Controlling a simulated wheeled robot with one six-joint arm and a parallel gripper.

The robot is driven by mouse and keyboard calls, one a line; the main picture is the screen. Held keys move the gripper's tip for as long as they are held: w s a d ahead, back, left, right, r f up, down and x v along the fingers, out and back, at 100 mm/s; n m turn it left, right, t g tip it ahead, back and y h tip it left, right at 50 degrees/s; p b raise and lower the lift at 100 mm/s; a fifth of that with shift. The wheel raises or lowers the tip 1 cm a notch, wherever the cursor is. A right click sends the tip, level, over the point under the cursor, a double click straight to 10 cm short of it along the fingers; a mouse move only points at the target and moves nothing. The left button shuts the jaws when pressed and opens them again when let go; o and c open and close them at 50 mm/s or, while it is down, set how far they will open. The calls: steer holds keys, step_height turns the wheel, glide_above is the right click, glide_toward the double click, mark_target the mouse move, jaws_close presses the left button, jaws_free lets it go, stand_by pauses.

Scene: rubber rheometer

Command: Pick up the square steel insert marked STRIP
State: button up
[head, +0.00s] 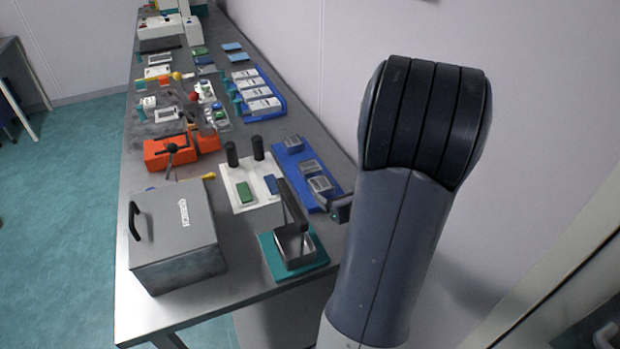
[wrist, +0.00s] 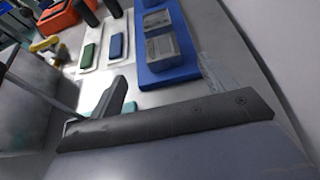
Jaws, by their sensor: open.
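Grey steel inserts lie in a row on a blue tray (head: 333,196) along the wall side of the bench. They are a far insert (head: 293,142), a middle insert (head: 311,167) and a near insert (head: 320,184). No marking is legible, so I cannot tell which one reads STRIP. In the wrist view a blocky grey insert (wrist: 162,55) sits on the blue tray, with another behind it. My gripper (head: 342,210), mostly hidden behind my arm in the head view, is open and empty beside the tray's near end, apart from the inserts.
A teal-based stand with a black lever (head: 296,245) is close to my gripper. A grey lidded box (head: 175,235) stands at the front left. A white plate (head: 242,185) with green and blue blocks lies beside the tray. The wall runs along the right.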

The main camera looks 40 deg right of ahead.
mark_target(322, 184)
steer(key=x, duration=0.5)
steer(key=shift+w+f, duration=0.1)
steer(key=shift+p+x, duration=0.6)
steer(key=shift+x, duration=1.85)
steer(key=shift+f, duration=0.1)
steer(key=shift+d, duration=0.1)
steer(key=c, duration=1.3)
steer(key=shift+o, duration=0.2)
